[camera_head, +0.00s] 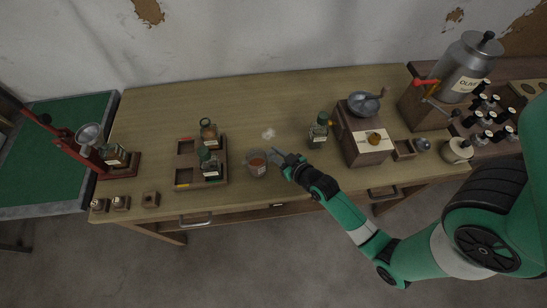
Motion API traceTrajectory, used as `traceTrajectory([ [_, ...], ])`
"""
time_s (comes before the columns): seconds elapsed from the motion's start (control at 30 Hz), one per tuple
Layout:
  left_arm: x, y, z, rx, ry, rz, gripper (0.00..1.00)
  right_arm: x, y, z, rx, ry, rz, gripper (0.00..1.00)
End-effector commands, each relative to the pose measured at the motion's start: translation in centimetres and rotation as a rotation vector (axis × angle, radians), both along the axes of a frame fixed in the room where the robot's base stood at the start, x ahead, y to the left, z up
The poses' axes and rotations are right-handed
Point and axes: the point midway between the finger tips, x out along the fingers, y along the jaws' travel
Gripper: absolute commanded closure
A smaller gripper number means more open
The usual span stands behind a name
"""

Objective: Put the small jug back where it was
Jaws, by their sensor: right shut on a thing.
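The small jug (257,164) is a little clear glass vessel with some brownish content low in it. It looks upright over the front middle of the wooden table, just right of the dark compartment tray. My right gripper (274,157) reaches in from the right and is shut on the jug's right side. I cannot tell whether the jug touches the table. A pale patch (268,133) shows on the tabletop behind the jug. My left gripper is not in view.
The compartment tray (184,162) holds bottles close left of the jug. A green-glass bottle (318,131) stands right of the gripper, beside a wooden box (366,153) with a metal bowl (363,103). Small wooden blocks (150,200) sit at front left. The table's back middle is clear.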

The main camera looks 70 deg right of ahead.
Motion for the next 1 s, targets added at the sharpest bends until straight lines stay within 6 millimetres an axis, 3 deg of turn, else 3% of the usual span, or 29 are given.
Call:
traceTrajectory([
  [0.03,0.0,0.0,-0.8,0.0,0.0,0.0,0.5,0.7,0.0,-1.0,-0.001,-0.002,0.003,1.0],
  [0.17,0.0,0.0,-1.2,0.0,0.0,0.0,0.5,0.5,0.0,-3.0,0.002,-0.001,0.0,1.0],
  [0.4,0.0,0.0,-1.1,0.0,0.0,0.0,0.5,0.4,0.0,-3.2,0.001,0.0,0.0,1.0],
  [0.43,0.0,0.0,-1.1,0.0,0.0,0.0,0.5,0.4,0.0,-3.3,0.001,0.003,0.0,0.75],
  [0.57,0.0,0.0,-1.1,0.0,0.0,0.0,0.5,0.4,0.0,-3.2,0.001,0.002,0.0,0.51],
  [0.8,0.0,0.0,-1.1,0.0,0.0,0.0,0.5,0.4,0.0,-3.2,0.001,0.0,0.0,0.5],
  [0.93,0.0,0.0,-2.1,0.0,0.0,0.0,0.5,0.4,0.0,-4.0,0.0,-0.001,0.0,0.5],
  [1.0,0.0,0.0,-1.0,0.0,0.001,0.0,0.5,-0.6,0.5,-2.9,0.002,0.001,0.0,0.5],
])
